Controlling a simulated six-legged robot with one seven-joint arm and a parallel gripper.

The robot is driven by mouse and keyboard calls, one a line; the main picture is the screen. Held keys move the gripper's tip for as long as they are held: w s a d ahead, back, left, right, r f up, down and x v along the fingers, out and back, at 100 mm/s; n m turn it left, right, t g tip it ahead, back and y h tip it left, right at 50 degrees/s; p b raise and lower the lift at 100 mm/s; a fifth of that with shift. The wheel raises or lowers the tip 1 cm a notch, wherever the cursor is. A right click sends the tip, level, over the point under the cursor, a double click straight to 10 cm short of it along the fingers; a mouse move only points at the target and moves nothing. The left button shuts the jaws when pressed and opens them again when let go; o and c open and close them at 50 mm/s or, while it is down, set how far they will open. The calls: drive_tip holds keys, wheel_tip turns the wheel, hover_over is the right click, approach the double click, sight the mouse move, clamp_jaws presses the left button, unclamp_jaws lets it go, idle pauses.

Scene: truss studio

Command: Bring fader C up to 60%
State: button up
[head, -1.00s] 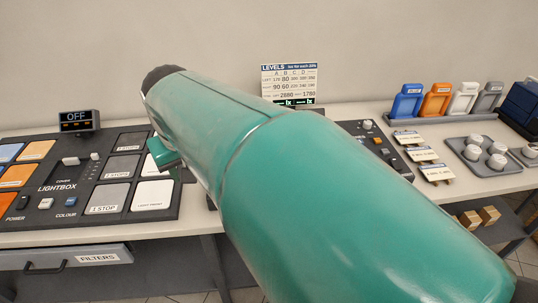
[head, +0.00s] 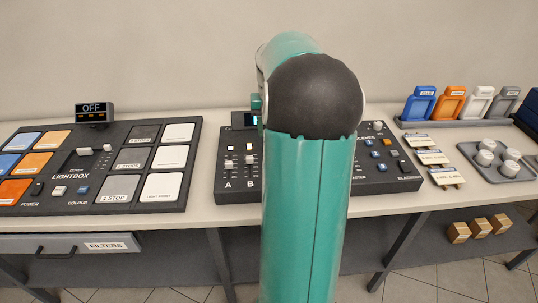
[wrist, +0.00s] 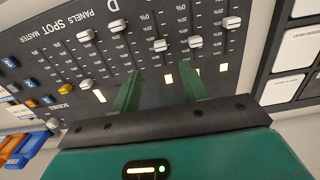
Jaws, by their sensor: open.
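The fader panel (head: 223,185) is on the bench, with faders A and B visible left of my arm. Fader C is hidden behind my arm in the head view. In the wrist view the panel appears turned, with the D label at the top edge. Fader C's pale cap (wrist: 160,45) sits between the D cap (wrist: 118,26) and the B cap (wrist: 195,42). My gripper (wrist: 161,72) is open and empty, its green fingers straddling C's track line, with the cap just above the fingertips in the picture. C's exact percentage is too small to read.
The A cap (wrist: 232,22) and a further fader cap (wrist: 85,35) stand nearby. The lightbox (head: 105,165) is left of the panel. Labelled cards (head: 430,157) and a tray with knobs (head: 485,172) are to the right. The levels board is hidden by my arm.

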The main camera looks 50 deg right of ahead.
wheel_tip(320, 180, down, 11)
drive_tip(key=shift+r, duration=0.15)
clamp_jaws()
